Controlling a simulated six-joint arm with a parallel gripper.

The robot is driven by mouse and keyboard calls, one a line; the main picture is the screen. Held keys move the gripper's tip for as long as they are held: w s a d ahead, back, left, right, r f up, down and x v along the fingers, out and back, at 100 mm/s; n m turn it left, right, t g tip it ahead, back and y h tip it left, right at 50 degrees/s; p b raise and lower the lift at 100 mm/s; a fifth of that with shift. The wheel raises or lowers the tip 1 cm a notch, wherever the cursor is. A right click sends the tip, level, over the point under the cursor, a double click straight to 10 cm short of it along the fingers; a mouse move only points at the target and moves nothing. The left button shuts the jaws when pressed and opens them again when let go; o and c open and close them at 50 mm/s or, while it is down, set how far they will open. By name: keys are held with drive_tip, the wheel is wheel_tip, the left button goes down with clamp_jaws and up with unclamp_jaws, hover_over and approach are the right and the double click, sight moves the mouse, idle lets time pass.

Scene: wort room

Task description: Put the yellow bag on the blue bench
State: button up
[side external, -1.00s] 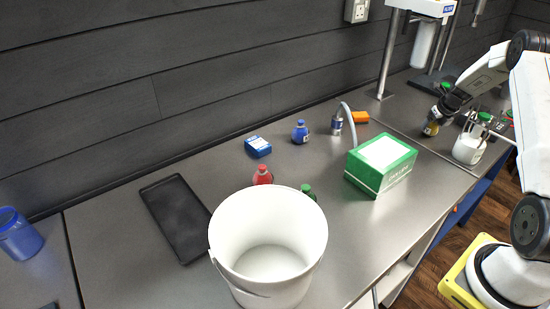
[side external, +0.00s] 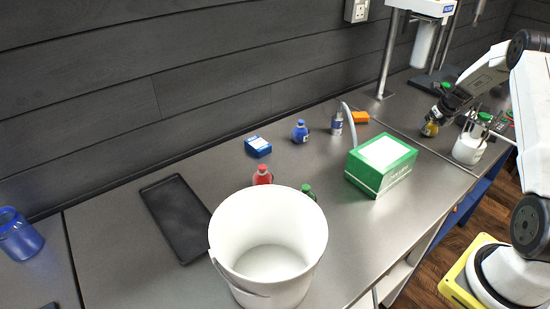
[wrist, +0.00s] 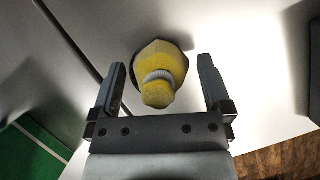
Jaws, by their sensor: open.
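The only yellow item I see that could be the bag is a small yellow object (side external: 430,129) on the grey worktop at the right in the side view.
A green and white box (side external: 381,165), a white bucket (side external: 268,235), a black tray (side external: 175,217) and small bottles stand further left. A metal stand (side external: 389,55) rises behind.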

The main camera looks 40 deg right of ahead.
drive_tip(key=v, duration=1.1)
drive_tip(key=shift+s+r, duration=0.25)
drive_tip(key=shift+r, duration=0.1)
drive_tip(key=shift+a, duration=0.1)
drive_tip(key=w+a+n, duration=0.1)
drive_tip(key=a+n, duration=0.5)
drive_tip(key=a, duration=0.2)
drive_tip(key=w+a+n, duration=0.2)
drive_tip(key=a+n, duration=0.5)
drive_tip(key=a, duration=0.2)
drive_tip(key=w+a+n+y, duration=0.1)
drive_tip(key=a+n, duration=0.5)
drive_tip(key=a, duration=0.3)
drive_tip(key=shift+w+a+n+g, duration=0.2)
drive_tip(key=shift+w+n+g, duration=0.2)
drive_tip(key=s+a+n, duration=0.1)
drive_tip(key=a+n, duration=0.2)
drive_tip(key=s+a+n, duration=0.1)
drive_tip(key=a+n, duration=0.2)
drive_tip(key=a, duration=0.1)
drive_tip(key=s+a+n, duration=0.1)
drive_tip(key=a+n, duration=0.2)
drive_tip(key=shift+s+a+f+n, duration=0.3)
drive_tip(key=shift+s+a, duration=0.1)
drive_tip(key=s+a+f+n, duration=0.1)
drive_tip(key=s+a+n, duration=0.6)
drive_tip(key=a+n, duration=0.2)
drive_tip(key=shift+s+f+n+g+y, duration=0.3)
drive_tip(key=shift+s+n+y, duration=0.1)
drive_tip(key=shift+n, duration=0.7)
